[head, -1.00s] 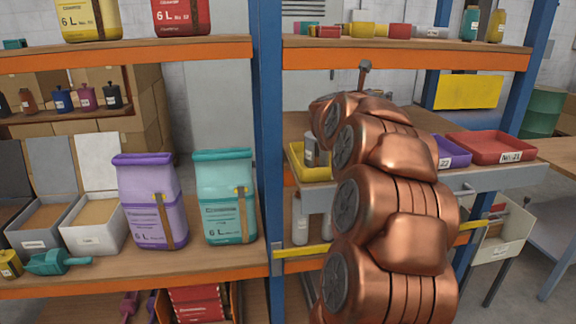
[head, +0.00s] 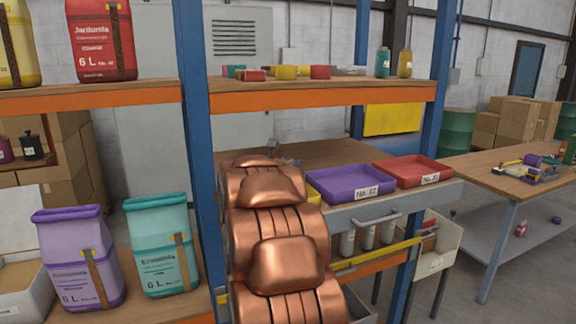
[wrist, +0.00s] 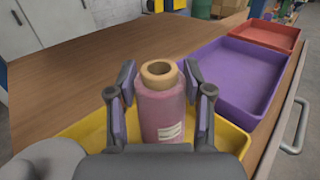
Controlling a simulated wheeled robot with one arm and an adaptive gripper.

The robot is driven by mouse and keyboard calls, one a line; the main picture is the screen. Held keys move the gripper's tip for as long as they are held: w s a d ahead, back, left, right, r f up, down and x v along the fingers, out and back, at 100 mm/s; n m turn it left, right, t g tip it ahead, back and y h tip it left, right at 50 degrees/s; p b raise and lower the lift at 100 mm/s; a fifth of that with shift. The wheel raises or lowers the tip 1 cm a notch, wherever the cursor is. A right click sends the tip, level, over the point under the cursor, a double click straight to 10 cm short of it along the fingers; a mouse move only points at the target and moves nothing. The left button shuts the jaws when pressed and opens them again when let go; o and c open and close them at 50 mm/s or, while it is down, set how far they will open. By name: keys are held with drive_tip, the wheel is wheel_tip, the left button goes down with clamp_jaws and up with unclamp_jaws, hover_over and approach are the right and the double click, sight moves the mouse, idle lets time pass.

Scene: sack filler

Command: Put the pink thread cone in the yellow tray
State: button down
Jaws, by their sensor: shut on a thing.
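The pink thread cone (wrist: 163,112), with a tan top ring and a pale label, stands upright between the fingers of my gripper (wrist: 160,92) in the wrist view. My gripper is shut on it. The yellow tray (wrist: 92,127) lies below and around the cone in that view. Whether the cone touches the tray floor I cannot tell. In the head view my copper arm hides the gripper and the cone, and only a sliver of the yellow tray (head: 314,191) shows.
A purple tray (head: 350,184) and a red tray (head: 412,174) stand right of the yellow tray on the wooden bench. A grey rounded thing (wrist: 50,160) is at the wrist view's lower left. A blue post (head: 197,150) stands left of my arm.

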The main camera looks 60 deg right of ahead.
drive_tip(key=shift+f, duration=0.4)
drive_tip(key=shift+f+b, duration=0.15)
drive_tip(key=shift+b, duration=0.15)
drive_tip(key=c, duration=0.7)
unclamp_jaws()
drive_tip(key=shift+c, duration=0.2)
drive_tip(key=shift+r+p, duration=0.2)
drive_tip(key=shift+p, duration=0.1)
drive_tip(key=b+v, duration=0.4)
drive_tip(key=v, duration=0.8)
